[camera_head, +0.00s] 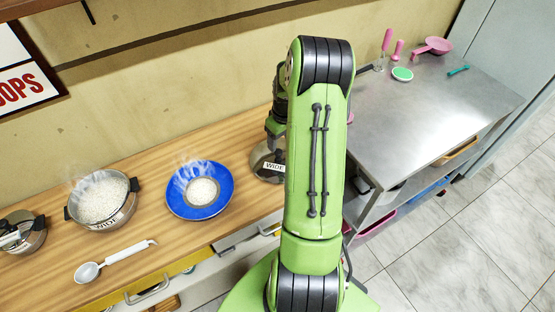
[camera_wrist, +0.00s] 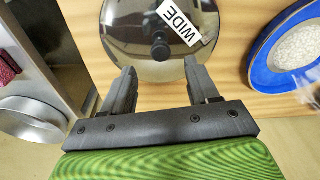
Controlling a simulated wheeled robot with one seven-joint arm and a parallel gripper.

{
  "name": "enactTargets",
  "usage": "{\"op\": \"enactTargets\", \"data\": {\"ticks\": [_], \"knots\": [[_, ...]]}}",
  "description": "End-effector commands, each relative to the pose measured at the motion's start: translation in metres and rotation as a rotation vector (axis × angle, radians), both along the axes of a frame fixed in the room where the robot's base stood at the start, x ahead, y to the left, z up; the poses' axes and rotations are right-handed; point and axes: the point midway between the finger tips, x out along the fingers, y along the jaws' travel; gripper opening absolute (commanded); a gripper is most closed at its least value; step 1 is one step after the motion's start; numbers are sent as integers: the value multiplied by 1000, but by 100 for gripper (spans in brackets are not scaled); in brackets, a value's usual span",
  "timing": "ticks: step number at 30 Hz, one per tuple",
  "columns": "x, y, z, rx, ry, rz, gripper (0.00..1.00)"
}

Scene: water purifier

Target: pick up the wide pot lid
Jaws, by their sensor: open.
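The wide pot lid (camera_head: 266,158) is a round metal lid with a black knob and a white tag reading WIDE. It lies on the wooden counter, right of the blue plate, and is partly hidden behind my arm in the head view. In the wrist view the lid (camera_wrist: 150,20) is at the top, with its knob beyond my fingertips. My gripper (camera_wrist: 156,80) is open and empty, its two fingers apart at the lid's near edge. I cannot tell whether the fingers touch the lid. In the head view my arm hides most of the gripper.
A blue plate (camera_head: 217,207) holding white grains sits left of the lid. A metal table (camera_head: 420,120) with pink utensils stands right.

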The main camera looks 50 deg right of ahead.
Motion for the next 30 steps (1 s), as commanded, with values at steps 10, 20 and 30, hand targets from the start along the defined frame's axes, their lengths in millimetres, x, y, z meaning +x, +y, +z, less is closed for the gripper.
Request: {"op": "enactTargets", "data": {"ticks": [10,20,30], "knots": [[6,0,-55,2,1,1,60],[8,-1,-66,-1,-1,1,58],[8,-1,-65,-1,-1,1,6]]}}
